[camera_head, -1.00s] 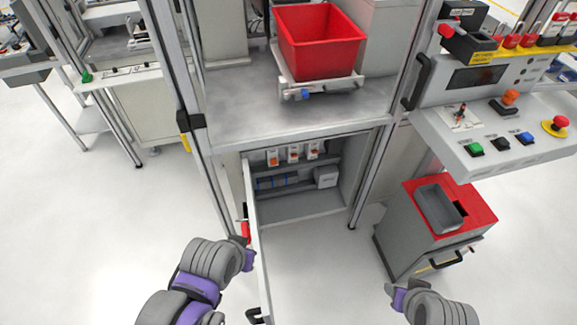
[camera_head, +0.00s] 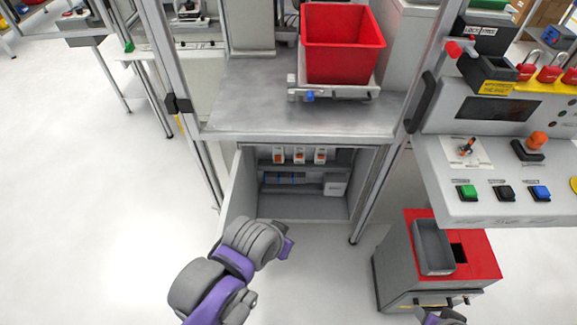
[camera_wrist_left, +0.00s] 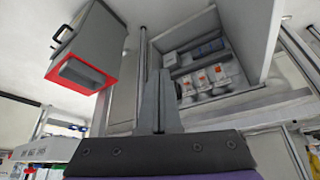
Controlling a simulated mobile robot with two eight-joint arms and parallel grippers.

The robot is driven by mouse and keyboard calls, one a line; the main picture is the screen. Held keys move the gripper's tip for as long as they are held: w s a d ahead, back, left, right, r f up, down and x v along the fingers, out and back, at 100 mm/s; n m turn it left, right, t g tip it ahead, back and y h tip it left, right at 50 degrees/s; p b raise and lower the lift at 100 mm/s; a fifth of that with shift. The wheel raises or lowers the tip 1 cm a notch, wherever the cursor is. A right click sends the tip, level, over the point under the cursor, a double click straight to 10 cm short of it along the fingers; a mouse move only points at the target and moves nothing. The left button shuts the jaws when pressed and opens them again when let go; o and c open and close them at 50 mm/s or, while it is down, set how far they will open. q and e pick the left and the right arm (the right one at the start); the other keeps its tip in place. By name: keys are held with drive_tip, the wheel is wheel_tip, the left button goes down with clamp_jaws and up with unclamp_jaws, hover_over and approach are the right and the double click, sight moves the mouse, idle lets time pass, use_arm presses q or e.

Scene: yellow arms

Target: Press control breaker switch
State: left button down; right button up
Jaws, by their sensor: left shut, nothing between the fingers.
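Several breaker switches, with three orange-and-white ones (camera_head: 299,155) in a row, sit inside the open lower cabinet (camera_head: 310,208). The row also shows in the left wrist view (camera_wrist_left: 203,79), where the scene looks upside down. The cabinet door (camera_head: 238,185) stands open to the left. My left gripper (camera_head: 287,249) is in front of and below the cabinet opening, apart from the switches. Its fingers (camera_wrist_left: 160,100) are together and empty in the wrist view. My right gripper (camera_head: 442,312) shows only partly at the bottom right; its fingers cannot be made out.
A metal shelf (camera_head: 250,95) with a red bin (camera_head: 342,45) is above the cabinet. A control panel (camera_head: 490,200) with coloured buttons juts out at right. A red-topped grey box (camera_head: 395,270) stands below it. The floor left of the door is clear.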

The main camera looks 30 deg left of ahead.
drive_tip(key=shift+w+d, duration=0.15)
drive_tip(key=shift+d, duration=0.1)
drive_tip(key=shift+a, duration=0.1)
